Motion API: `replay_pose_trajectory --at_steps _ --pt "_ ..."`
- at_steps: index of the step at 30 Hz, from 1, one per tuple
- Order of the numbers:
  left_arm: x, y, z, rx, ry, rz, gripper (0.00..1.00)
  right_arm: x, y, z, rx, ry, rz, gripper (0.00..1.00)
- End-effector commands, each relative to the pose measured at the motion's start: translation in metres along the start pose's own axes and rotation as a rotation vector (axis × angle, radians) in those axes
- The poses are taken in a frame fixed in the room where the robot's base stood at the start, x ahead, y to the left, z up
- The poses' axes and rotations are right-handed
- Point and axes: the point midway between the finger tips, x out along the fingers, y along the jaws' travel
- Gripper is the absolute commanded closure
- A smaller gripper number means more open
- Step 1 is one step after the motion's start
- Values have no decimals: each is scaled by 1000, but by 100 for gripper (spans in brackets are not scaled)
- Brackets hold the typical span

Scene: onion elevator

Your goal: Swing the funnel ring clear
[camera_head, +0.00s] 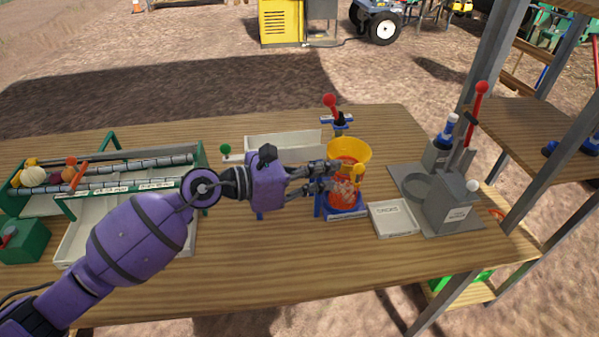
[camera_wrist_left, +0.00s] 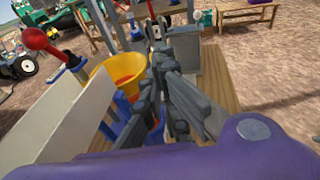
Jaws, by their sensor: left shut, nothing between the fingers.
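The yellow funnel ring (camera_head: 349,151) sits above an orange mesh bag (camera_head: 344,194) on a blue stand (camera_head: 347,212). In the left wrist view the yellow funnel (camera_wrist_left: 113,73) is left of the fingers. My left gripper (camera_head: 333,177) comes in from the left, its fingers shut and empty beside the funnel and bag. In the left wrist view the gripper (camera_wrist_left: 165,72) covers part of the stand. I cannot tell whether the fingers touch the funnel. My right gripper is not in view.
A red-knobbed lever (camera_head: 330,101) rises behind the funnel. A long white tray (camera_head: 283,147) lies behind my gripper. A white labelled box (camera_head: 392,218) and a grey lever machine (camera_head: 451,203) stand to the right. A roller sorter (camera_head: 130,180) is at left. The table front is clear.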

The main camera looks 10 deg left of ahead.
Motion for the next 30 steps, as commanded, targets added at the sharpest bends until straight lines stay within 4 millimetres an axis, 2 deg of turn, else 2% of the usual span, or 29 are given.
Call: replay_pose_trajectory --at_steps 3,9,21,30 --pt "21 0 3 -1 -3 -1 100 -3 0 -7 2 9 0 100" --pt "40 0 0 -2 -1 -1 100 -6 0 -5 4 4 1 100" --pt "43 0 -1 -2 0 0 100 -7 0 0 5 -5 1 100" --pt "49 -5 1 -3 0 4 100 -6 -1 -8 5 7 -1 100"
